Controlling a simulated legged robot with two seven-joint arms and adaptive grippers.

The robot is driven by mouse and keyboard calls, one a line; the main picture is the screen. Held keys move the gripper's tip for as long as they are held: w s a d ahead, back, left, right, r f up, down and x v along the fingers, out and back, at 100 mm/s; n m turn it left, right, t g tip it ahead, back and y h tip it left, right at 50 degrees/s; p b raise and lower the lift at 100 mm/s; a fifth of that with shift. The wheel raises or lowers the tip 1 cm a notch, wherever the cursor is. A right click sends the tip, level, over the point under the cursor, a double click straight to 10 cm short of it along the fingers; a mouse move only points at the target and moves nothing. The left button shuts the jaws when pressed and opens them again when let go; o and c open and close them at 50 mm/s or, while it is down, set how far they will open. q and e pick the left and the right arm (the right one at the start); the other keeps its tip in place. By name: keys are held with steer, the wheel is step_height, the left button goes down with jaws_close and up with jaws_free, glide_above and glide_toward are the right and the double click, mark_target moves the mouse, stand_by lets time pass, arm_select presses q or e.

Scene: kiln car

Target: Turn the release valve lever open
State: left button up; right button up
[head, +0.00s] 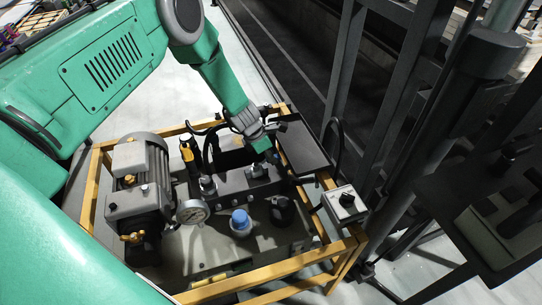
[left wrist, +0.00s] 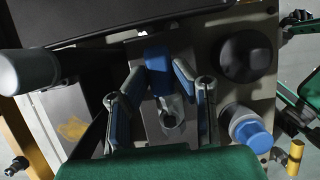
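The release valve lever (left wrist: 158,68) appears in the left wrist view as a short blue handle on a grey metal block (left wrist: 150,125) with a round fitting. My left gripper (left wrist: 158,80) is open, with one blue-padded finger on each side of the lever. I see gaps between the fingers and the lever, and nothing is held. In the head view my left gripper (head: 263,150) points down over the dark valve manifold (head: 235,182) of the power unit. The lever is mostly hidden there by the gripper. My right gripper is not in view.
The yellow frame (head: 270,268) surrounds the unit. Near the manifold are a motor (head: 138,185), a pressure gauge (head: 192,212), a blue cap (head: 240,220), a black cap (head: 281,208) and a switch box (head: 344,204). A dark flat panel (head: 302,147) lies close beside the gripper.

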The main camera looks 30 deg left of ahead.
mark_target(258, 161)
arm_select(q)
steer(key=o, duration=0.3)
steer(key=shift+w, duration=0.2)
steer(key=v, duration=1.2)
steer(key=shift+w, duration=0.1)
